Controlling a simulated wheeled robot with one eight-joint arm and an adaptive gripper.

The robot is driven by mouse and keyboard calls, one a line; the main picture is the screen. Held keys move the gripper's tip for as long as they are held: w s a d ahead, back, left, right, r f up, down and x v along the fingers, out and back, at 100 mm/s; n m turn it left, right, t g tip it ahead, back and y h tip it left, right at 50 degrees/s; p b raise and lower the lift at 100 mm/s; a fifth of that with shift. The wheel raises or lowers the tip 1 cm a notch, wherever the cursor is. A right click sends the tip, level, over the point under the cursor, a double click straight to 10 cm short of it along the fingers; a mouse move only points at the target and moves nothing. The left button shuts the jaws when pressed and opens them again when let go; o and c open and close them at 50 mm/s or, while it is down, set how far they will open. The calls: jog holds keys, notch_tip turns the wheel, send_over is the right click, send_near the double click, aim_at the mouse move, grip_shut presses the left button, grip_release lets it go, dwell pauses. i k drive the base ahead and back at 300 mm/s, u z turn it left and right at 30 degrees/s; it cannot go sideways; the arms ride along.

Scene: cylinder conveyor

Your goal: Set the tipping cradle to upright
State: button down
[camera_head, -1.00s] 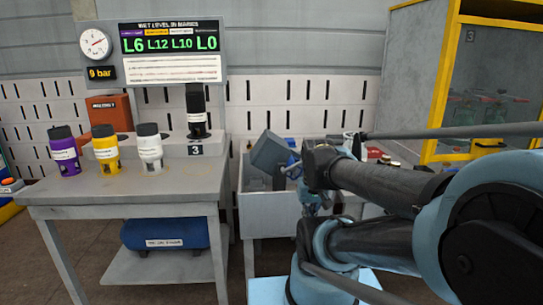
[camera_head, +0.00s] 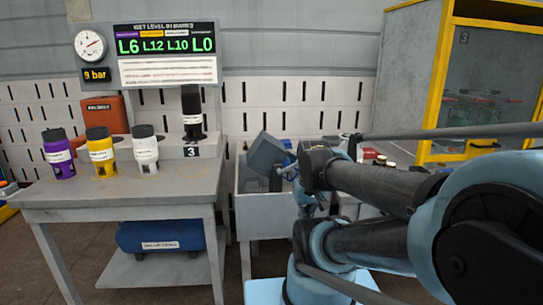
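The tipping cradle (camera_head: 264,153) appears as a dark grey box-like holder, tilted, above a light grey bin-like stand in the middle of the view. My arm reaches in from the right, and its end is just right of the cradle. My gripper (camera_head: 296,172) is small and partly hidden behind my own arm links. It looks close to the cradle's right side, where a blue part shows. I cannot tell whether it touches the cradle, or whether its fingers are open or shut.
Purple (camera_head: 59,155), yellow (camera_head: 101,152) and white (camera_head: 146,149) cylinders stand on the left bench (camera_head: 120,192). A black cylinder (camera_head: 192,113) stands on the raised stand marked 3. A blue tank (camera_head: 160,236) lies on the lower shelf. A yellow-framed cabinet (camera_head: 435,100) stands at right.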

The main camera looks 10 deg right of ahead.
aim_at(266, 151)
jog(key=u, duration=0.75)
jog(key=k, duration=0.6)
jog(key=z, duration=0.75)
